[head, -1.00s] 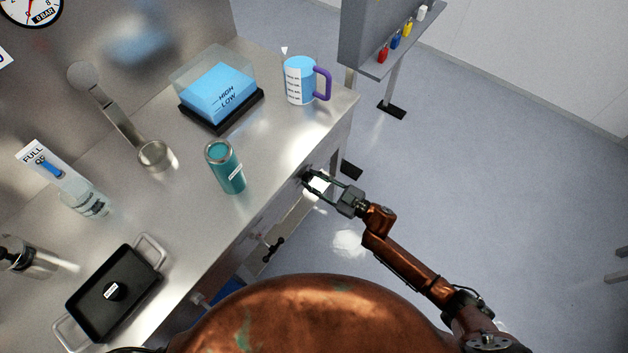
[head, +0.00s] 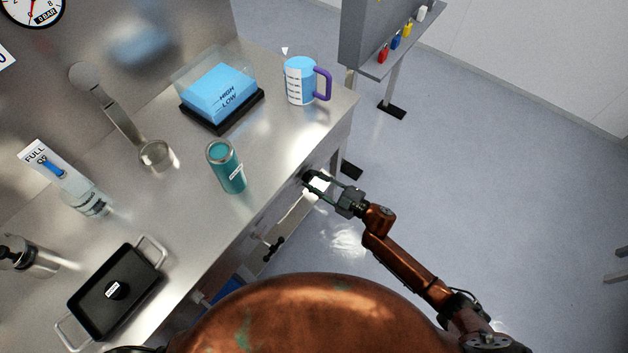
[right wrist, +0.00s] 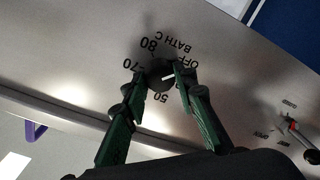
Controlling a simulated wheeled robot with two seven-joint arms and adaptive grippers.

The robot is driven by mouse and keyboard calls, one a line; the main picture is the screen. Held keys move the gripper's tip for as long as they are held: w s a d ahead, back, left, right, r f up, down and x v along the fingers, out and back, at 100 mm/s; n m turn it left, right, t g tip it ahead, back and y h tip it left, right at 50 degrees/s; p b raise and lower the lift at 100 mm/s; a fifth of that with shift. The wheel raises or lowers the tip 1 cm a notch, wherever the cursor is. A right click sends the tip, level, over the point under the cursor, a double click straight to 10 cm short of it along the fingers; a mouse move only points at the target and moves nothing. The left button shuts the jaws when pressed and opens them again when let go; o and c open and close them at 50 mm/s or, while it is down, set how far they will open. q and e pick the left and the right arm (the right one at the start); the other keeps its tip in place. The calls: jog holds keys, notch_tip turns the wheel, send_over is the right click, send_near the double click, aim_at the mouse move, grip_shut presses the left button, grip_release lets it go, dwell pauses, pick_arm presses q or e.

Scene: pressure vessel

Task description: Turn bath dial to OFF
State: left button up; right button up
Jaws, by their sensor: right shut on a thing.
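The bath dial (right wrist: 160,76) is a round black knob with a white pointer line on the grey metal panel, seen in the right wrist view. Printed around it are 50, 70, 80, OFF and BATH C. The pointer points to the right, near the OFF word; the exact alignment is hard to tell. My right gripper (right wrist: 159,80) is shut on the dial, one dark finger on each side, partly covering the markings. In the head view my right gripper (head: 307,178) reaches the bench's front face, and the dial is not clear there. My left gripper is out of view.
On the bench (head: 275,150) stand a blue-filled bath marked HIGH and LOW (head: 218,97), a measuring jug (head: 300,82), a teal cylinder (head: 227,168) and a black tray (head: 112,290). A valve handle (head: 272,246) sticks out lower on the front. The floor at right is clear.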

jog(key=o, duration=1.2)
jog(key=shift+c, duration=0.2)
jog(key=shift+d, duration=0.1)
jog(key=v, duration=1.2)
